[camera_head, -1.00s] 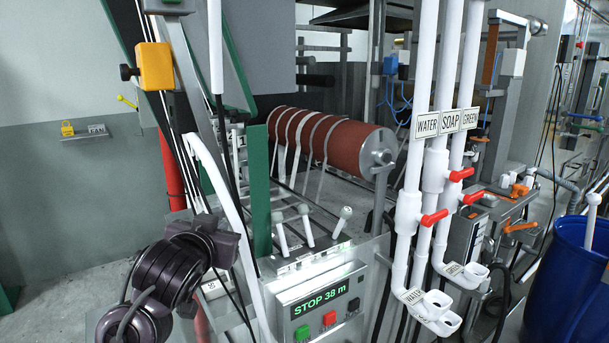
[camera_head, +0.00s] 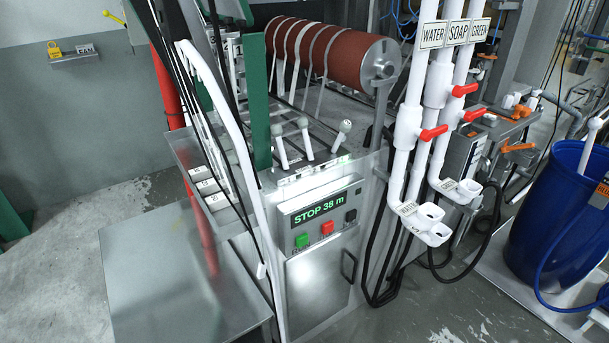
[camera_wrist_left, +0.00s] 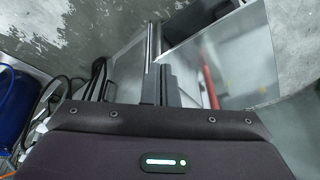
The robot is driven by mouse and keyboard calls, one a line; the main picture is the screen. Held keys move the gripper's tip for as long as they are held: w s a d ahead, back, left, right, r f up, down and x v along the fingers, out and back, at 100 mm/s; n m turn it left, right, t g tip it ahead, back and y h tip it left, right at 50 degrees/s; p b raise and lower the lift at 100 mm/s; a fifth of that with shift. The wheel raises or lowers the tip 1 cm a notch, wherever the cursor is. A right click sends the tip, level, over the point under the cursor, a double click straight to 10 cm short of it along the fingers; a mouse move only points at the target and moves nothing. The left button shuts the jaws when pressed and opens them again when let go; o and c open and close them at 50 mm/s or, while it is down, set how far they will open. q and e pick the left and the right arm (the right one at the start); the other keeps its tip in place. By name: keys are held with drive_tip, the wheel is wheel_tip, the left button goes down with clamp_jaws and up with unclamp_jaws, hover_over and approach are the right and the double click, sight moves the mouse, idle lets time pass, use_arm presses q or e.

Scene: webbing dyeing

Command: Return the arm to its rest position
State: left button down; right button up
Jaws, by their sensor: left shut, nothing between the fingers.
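My left gripper (camera_wrist_left: 158,82) shows in the left wrist view with its dark fingers together and nothing between them. Behind the fingers are a metal-edged panel and grey floor. Neither of my arms shows in the head view now. The machine's control box (camera_head: 322,212) faces me there, with a green display (camera_head: 320,209) reading "STOP 38 m" and green, red and black buttons below. My right gripper is in neither view.
White pipes (camera_head: 437,95) labelled WATER, SOAP and GREEN stand right of the control box, with red valve handles (camera_head: 434,132). A grey metal table (camera_head: 165,275) is at lower left. A blue barrel (camera_head: 550,215) stands at right. Bare floor (camera_head: 60,270) lies at far left.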

use_arm(q)
drive_tip(key=s+f+g, duration=0.1)
drive_tip(key=s+f, duration=0.2)
drive_tip(key=f, duration=2.8)
drive_tip(key=s+a+f, duration=0.2)
drive_tip(key=s+f, duration=0.6)
drive_tip(key=s, duration=0.1)
drive_tip(key=s+a+f+g+b, duration=0.1)
drive_tip(key=s+f, duration=0.7)
drive_tip(key=s, duration=0.1)
drive_tip(key=shift+s+a+f, duration=0.25)
drive_tip(key=shift+s+a, duration=0.1)
drive_tip(key=shift+s, duration=0.05)
drive_tip(key=shift+a, duration=0.1)
